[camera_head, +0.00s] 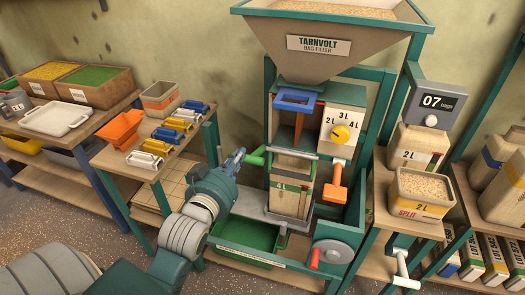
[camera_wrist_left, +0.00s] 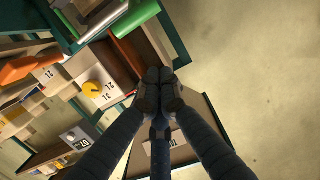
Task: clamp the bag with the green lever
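A tan paper bag (camera_head: 290,188) with a green stripe stands upright under the spout of the bag filler. A green lever (camera_head: 253,158) sticks out to the left beside the bag's top, next to a pale horizontal bar. My left gripper (camera_head: 236,160) is just left of the lever's end; in the head view I cannot tell whether they touch. In the left wrist view the dark fingertips (camera_wrist_left: 160,88) are together with nothing visible between them, and a green cylinder (camera_wrist_left: 134,17), apparently the lever, lies apart from them. My right gripper is not in view.
The hopper (camera_head: 330,40) is above the bag. An orange lever (camera_head: 334,182), a yellow dial (camera_head: 341,134) and a red-handled wheel (camera_head: 332,252) are on the right side. A green tray (camera_head: 248,238) sits below. Shelves with bins and bags flank the machine.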

